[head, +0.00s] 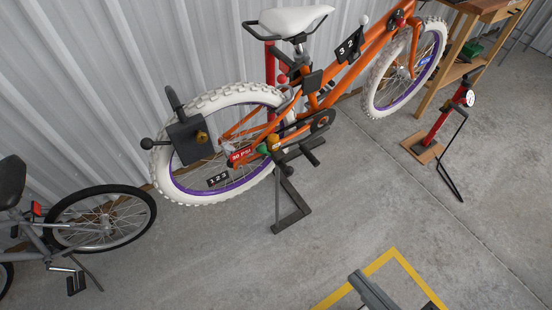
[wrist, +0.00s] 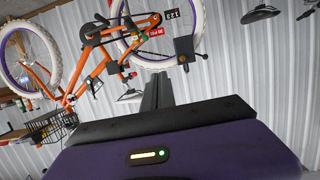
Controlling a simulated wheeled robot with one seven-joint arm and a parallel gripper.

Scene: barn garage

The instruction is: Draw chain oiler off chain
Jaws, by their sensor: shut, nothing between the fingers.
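An orange bicycle with white tyres and purple rims (head: 345,62) stands in the middle of the head view, held up on a dark stand. A small green and yellow thing, likely the chain oiler (head: 266,147), sits low at the rear of the frame by the chain; its exact shape and contact are too small to tell. The chain is hard to make out beside the dark crank (head: 320,122). The bicycle appears upside down in the wrist view (wrist: 97,60). My gripper (wrist: 158,85) is shut and empty, well apart from the bicycle.
A grey bicycle (head: 100,220) is at left. A red pump (head: 445,120) on a wooden base and a workbench (head: 465,50) are at right. The concrete floor in front is clear.

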